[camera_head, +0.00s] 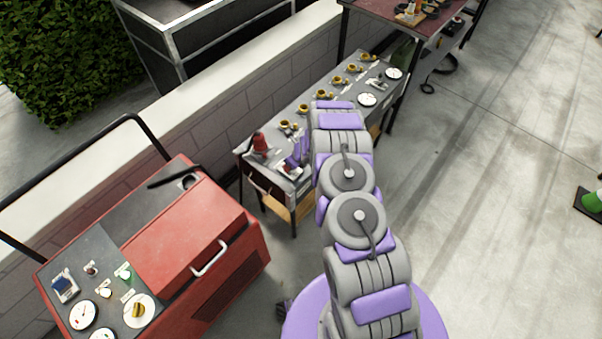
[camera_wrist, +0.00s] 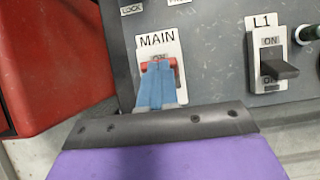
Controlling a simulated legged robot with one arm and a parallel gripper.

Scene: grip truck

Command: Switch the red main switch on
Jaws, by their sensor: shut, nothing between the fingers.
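The red main switch (camera_wrist: 145,66) sits on a white plate marked MAIN (camera_wrist: 157,39) in the wrist view. Its red part shows just beyond and to both sides of my fingertips, close under the partly hidden word ON. My gripper (camera_wrist: 158,68) is shut and empty, its blue fingers in front of the switch. They look very near or touching; I cannot tell which. The fingers hide the middle and lower part of the switch. In the head view my gripper (camera_head: 298,153) is at the near end of the grey panel table (camera_head: 335,92), and the switch is not clear.
A black lever switch marked L1 (camera_wrist: 278,69) is to the right of the main switch. A red upright object (camera_head: 260,143) stands on the panel's near left corner. Several yellow valves line the panel.

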